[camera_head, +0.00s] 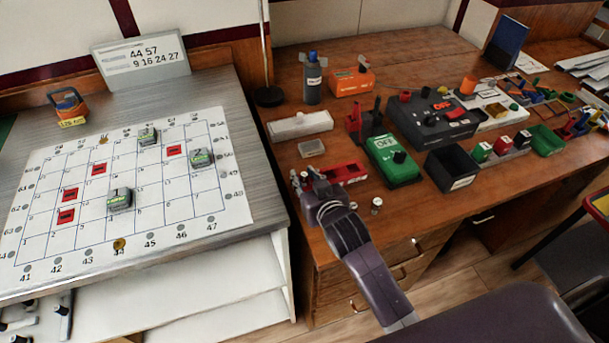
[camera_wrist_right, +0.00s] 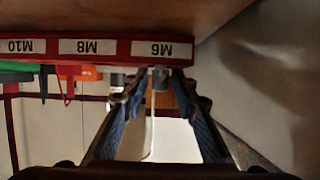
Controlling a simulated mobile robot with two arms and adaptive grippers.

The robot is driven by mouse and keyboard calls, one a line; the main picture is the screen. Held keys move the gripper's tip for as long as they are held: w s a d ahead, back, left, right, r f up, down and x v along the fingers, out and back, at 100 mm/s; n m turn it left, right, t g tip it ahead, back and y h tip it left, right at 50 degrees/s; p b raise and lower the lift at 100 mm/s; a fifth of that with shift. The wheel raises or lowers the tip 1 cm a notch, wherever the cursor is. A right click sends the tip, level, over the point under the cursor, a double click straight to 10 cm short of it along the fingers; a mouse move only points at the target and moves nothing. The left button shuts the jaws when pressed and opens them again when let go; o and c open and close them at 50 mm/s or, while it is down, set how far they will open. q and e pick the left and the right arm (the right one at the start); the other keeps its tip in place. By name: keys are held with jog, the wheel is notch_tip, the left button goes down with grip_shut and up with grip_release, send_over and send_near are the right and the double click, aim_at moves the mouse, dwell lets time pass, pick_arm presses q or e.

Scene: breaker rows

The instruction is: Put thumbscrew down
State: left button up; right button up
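My right gripper (camera_head: 304,182) is low over the front left part of the wooden desk, at the left end of the red tray (camera_head: 350,171). In the right wrist view the fingertips (camera_wrist_right: 161,80) close on a small grey thumbscrew (camera_wrist_right: 161,76), right by the tray's M6 label (camera_wrist_right: 153,50). The fingers hide most of it, and I cannot tell whether it touches the tray. Another small silver thumbscrew (camera_head: 376,204) stands on the desk to the right of my gripper. My left gripper is not in view.
A green box marked OFF (camera_head: 393,164) and an open black bin (camera_head: 452,168) stand right of the tray. A small clear box (camera_head: 311,148) and a white block (camera_head: 300,125) lie behind. The numbered grid board (camera_head: 150,230) is at left.

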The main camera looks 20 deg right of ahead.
jog(key=shift+f, duration=0.25)
jog(key=shift+s+r, duration=0.25)
jog(key=shift+r, duration=0.05)
jog(key=v, duration=1.1)
jog(key=shift+s+r, duration=0.2)
jog(key=shift+r, duration=0.15)
jog(key=shift+f, duration=0.1)
